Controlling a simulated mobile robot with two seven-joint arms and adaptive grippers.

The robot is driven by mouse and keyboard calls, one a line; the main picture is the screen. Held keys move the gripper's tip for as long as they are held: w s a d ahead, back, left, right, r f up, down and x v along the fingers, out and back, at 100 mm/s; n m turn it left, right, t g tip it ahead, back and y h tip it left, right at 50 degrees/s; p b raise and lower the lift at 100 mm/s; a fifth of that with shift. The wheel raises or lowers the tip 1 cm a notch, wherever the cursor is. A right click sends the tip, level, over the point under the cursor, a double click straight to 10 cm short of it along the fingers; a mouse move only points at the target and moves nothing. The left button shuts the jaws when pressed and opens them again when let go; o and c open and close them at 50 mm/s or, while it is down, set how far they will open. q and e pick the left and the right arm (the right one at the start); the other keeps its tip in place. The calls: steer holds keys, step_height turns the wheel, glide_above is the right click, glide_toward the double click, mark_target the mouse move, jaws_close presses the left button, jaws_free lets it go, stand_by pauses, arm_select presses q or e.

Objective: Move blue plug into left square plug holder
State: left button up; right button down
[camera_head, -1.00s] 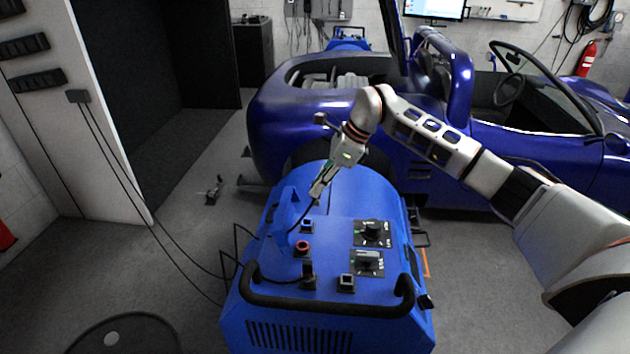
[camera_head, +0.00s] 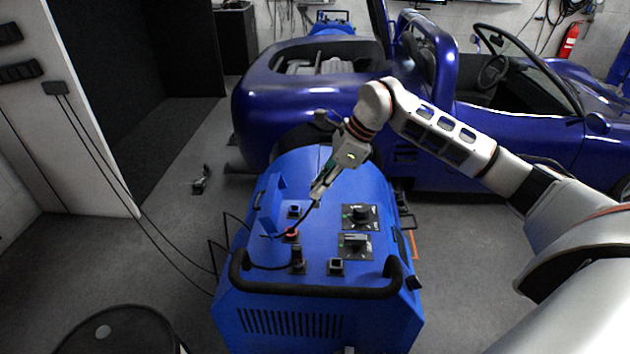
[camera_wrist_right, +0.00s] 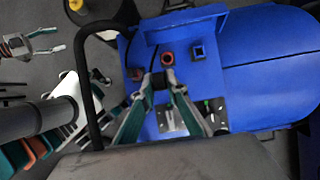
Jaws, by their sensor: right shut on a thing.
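My right gripper (camera_head: 317,196) is shut above the blue machine's top panel, to the right of the blue-rimmed square holder (camera_head: 295,211). It holds what appears to be the blue plug, mostly hidden by the fingers; a black cable trails from it. In the wrist view the right fingers (camera_wrist_right: 161,78) nearly meet. A red round socket (camera_head: 291,234) lies in front of the blue-rimmed holder. At the panel's front, a dark upright plug or holder (camera_head: 298,258) stands left of a grey square holder (camera_head: 336,267). My left gripper (camera_wrist_right: 45,41) shows open and empty in the wrist view.
Two black knob plates (camera_head: 360,217) sit on the right of the panel. A black handle bar (camera_head: 310,292) crosses its front edge. A blue upright fin (camera_head: 270,207) stands at its left. A blue car (camera_head: 310,85) is behind; a dark barrel (camera_head: 125,332) is at front left.

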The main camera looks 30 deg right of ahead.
steer(key=shift+s+b, duration=1.65)
steer(key=shift+s, duration=3.55)
arm_select(q)
step_height(320, 180, down, 8)
steer(key=d+b, duration=0.1)
steer(key=b, duration=0.6)
steer(key=shift+w+d+f+h, duration=0.15)
steer(key=shift+d+h, duration=0.15)
steer(key=shift+d, duration=0.05)
arm_select(e)
step_height(320, 180, down, 11)
steer(key=shift+d, duration=0.2)
steer(key=shift+w+r, duration=0.1)
